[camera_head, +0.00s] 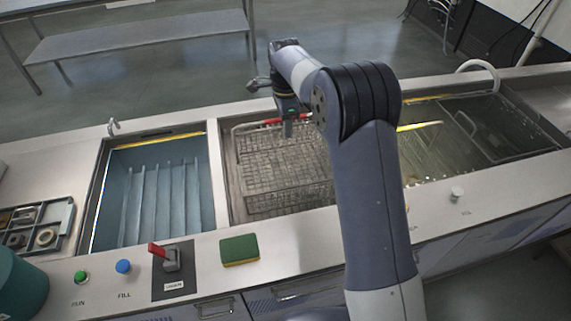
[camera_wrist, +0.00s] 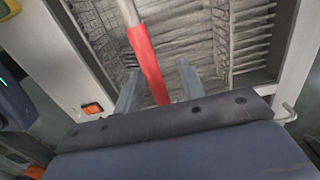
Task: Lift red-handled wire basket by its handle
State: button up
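The wire basket (camera_head: 278,168) sits in the middle tank, with its mesh also showing in the wrist view (camera_wrist: 195,35). Its red handle (camera_head: 270,122) lies along the basket's far side, partly hidden by my gripper. In the wrist view the red handle (camera_wrist: 148,62) runs between the two fingers of my gripper (camera_wrist: 158,90). The fingers are apart, with a visible gap between the handle and the right finger. The left finger is close to the handle; I cannot tell whether it touches. In the head view my gripper (camera_head: 288,128) points down over the handle.
A blue ribbed tank (camera_head: 160,195) is on the left, and another basin with a wire rack (camera_head: 425,145) is on the right. A green sponge (camera_head: 239,250), a red lever (camera_head: 158,250) and buttons are on the front ledge. A parts tray (camera_head: 65,215) lies at far left.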

jog(key=shift+f, duration=0.2)
grip_shut()
jog(key=shift+r, duration=0.2)
dwell(0.4)
notch_tip(320, 180, up, 12)
jog(key=shift+f+p, duration=0.1)
jog(key=shift+p, duration=0.65)
notch_tip(320, 180, up, 8)
jog(key=p, duration=0.5)
jog(key=shift+p, duration=0.4)
